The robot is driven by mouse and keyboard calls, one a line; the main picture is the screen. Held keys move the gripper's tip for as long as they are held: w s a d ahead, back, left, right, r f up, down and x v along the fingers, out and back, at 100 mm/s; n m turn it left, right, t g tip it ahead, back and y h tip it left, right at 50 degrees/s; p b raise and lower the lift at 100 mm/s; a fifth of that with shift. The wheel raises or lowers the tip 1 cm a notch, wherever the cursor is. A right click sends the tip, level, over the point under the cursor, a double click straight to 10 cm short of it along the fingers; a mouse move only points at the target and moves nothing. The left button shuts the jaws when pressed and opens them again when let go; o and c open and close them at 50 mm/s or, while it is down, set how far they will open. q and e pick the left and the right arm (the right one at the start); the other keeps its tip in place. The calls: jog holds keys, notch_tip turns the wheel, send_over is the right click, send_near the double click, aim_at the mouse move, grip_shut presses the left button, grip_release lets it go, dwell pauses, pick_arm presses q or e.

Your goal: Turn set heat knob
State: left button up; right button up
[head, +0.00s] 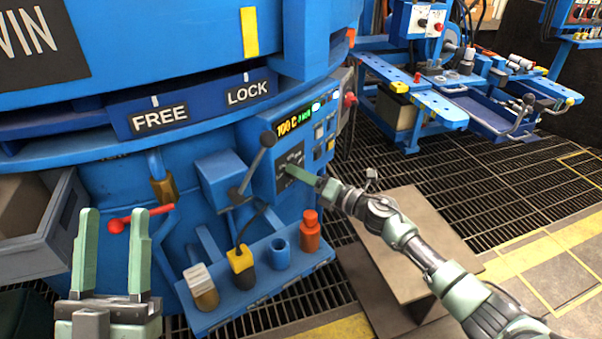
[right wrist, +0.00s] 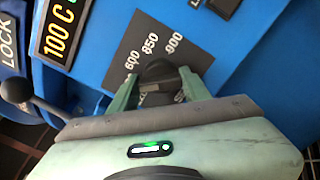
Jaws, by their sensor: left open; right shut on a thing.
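My right gripper (right wrist: 160,90) is shut on the knob, one finger on each side. In the head view my right gripper (head: 305,177) reaches from the right to the dial plate (head: 290,163) on the blue control panel and hides the knob. The display (head: 295,122) above reads 100 C. My left gripper (head: 113,213) is open and empty at the lower left.
A lever (head: 252,165) with a dark ball stands just left of the panel. A blue shelf (head: 262,297) below holds several containers, including an orange bottle (head: 310,232). A red handle (head: 140,217) is near my left gripper. Grated floor (head: 500,195) lies right.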

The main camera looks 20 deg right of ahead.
dwell(0.3)
jog(key=o, duration=1.4)
jog(key=shift+c, duration=0.2)
jog(key=shift+s, duration=0.1)
pick_arm(q)
jog(key=w+f+g, duration=0.1)
jog(key=w+f+g+p, duration=0.1)
jog(key=f, duration=0.1)
jog(key=w+f+g+y, duration=0.1)
jog(key=f, duration=0.1)
jog(key=shift+w+d+g, duration=0.1)
jog(key=shift+g, duration=0.3)
pick_arm(e)
jog(key=v, duration=0.7)
jog(key=shift+s+d, duration=0.25)
